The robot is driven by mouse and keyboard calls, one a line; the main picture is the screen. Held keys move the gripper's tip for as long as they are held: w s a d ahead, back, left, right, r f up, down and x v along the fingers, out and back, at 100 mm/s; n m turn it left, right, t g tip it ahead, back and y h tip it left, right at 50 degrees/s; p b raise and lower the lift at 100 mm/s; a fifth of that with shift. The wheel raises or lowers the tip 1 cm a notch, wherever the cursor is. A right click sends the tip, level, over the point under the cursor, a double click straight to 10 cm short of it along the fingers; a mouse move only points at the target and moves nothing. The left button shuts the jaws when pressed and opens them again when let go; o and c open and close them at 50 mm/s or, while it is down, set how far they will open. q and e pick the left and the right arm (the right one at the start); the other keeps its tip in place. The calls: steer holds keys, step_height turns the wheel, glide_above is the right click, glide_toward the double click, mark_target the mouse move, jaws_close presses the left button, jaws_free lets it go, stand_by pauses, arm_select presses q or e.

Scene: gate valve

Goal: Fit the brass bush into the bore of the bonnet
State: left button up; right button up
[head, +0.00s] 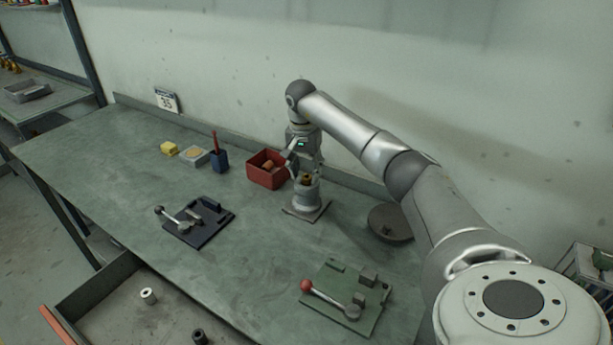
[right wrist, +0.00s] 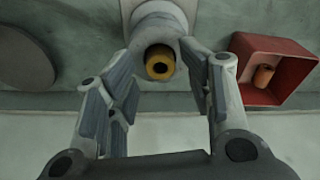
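The grey bonnet (head: 305,199) stands upright on a plate on the bench. My right gripper (head: 304,172) is over the bonnet. In the right wrist view its fingers (right wrist: 160,85) are spread on either side of the bush, with gaps, holding nothing. My left gripper is not in view.
A red bin (head: 266,182) with an orange-brown piece stands close left of the bonnet. A dark round disc (head: 391,223) lies to its right. A green fixture (head: 345,298) and a dark blue fixture (head: 196,222) lie nearer. An open drawer (head: 115,300) is at the front.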

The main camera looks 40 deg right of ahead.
mark_target(305, 185)
step_height(305, 185, up, 10)
steer(key=b, duration=0.1)
steer(key=shift+s+a+r+b, duration=0.25)
steer(key=shift+s+a+b, duration=0.1)
steer(key=shift+a, duration=0.1)
